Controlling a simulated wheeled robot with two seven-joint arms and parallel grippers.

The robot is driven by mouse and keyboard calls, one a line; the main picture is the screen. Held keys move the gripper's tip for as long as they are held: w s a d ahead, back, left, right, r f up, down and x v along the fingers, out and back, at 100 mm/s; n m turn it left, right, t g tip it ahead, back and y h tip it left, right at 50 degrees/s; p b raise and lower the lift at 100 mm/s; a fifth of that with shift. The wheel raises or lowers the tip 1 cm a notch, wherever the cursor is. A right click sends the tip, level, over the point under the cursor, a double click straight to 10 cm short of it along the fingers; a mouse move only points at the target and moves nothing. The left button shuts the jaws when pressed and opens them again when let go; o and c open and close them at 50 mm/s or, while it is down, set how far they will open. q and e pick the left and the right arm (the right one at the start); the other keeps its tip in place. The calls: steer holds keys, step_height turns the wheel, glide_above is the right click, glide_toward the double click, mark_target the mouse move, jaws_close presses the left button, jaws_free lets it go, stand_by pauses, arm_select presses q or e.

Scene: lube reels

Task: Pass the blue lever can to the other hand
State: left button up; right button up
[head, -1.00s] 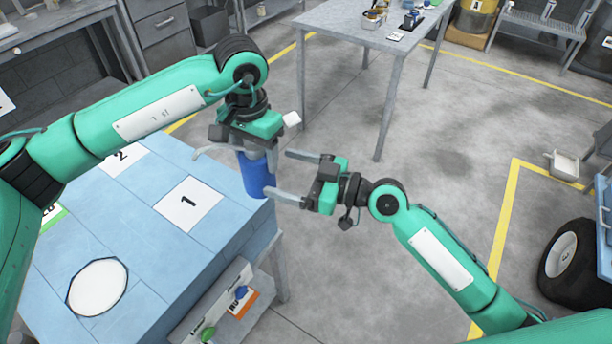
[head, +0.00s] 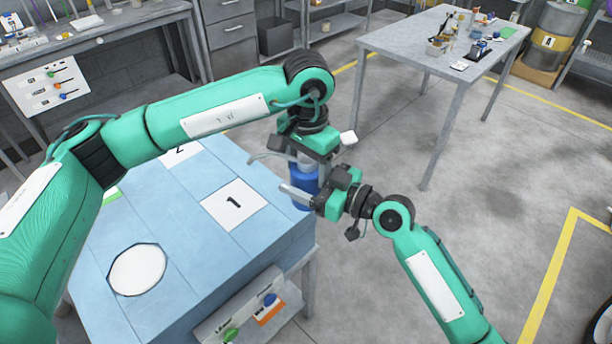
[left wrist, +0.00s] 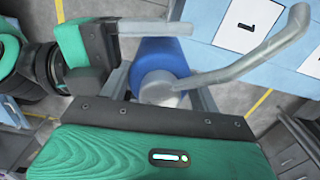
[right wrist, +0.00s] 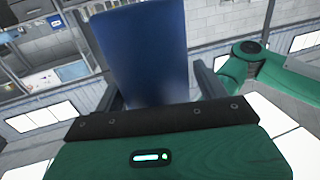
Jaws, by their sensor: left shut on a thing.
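The blue lever can (head: 303,180) hangs upright beside the near table's right edge. My left gripper (head: 305,158) is shut on its grey top from above; the blue body (left wrist: 160,58) shows below in the left wrist view. A long curved grey spout (left wrist: 250,65) sticks out to the right there. My right gripper (head: 308,193) is level with the can's body, fingers on either side of it. In the right wrist view the blue body (right wrist: 142,50) stands between the fingers, with gaps visible beside it. Part of the can is hidden behind the right gripper.
The blue table (head: 165,215) carries white squares marked 1 (head: 234,204) and 2, and a white round patch (head: 137,270). A grey table (head: 400,45) with small items stands at the back right.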

steer(key=c, duration=0.7)
arm_select(q)
steer(key=o, duration=1.2)
arm_select(e)
steer(key=shift+r, duration=0.1)
steer(key=shift+c, duration=1.1)
arm_select(q)
steer(key=shift+o, duration=0.6)
steer(key=shift+s+d, duration=0.1)
steer(key=shift+s, duration=0.05)
